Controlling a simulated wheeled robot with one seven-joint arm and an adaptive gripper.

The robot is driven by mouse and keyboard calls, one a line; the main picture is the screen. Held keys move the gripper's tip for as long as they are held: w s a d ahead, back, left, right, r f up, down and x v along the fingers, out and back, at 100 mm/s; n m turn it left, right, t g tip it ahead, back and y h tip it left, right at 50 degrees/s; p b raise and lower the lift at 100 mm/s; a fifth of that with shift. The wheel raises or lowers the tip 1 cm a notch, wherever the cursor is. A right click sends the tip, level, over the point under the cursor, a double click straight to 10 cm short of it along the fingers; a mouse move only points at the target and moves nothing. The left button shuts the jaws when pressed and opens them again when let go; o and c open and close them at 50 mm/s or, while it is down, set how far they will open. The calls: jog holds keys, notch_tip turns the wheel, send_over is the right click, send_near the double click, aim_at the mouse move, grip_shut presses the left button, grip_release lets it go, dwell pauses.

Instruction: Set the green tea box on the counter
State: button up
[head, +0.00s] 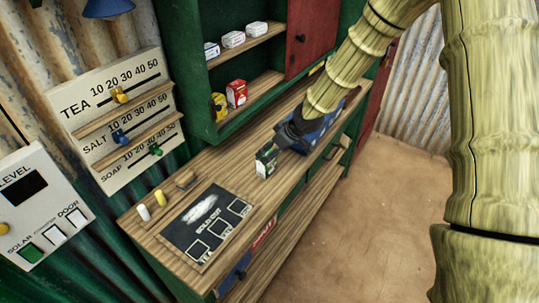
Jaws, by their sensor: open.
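The green tea box (266,161), green with a pale side face, stands upright at the wooden counter (222,172), right of the black board. Its base appears to be on the counter top. My gripper (281,143) is at the end of my arm, just behind and right of the box's upper part. The jaws are open. The fingertips are small and dark here, so I cannot tell whether they touch the box.
A blue object (318,135) lies behind my gripper, partly hidden by my arm. A black "SOLD OUT" board (206,222) and chalk pieces (159,197) occupy the counter's left part. Shelves above hold a red box (236,93), a yellow item (219,105) and white packets (233,39).

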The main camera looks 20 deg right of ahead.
jog(key=shift+v, duration=1.6)
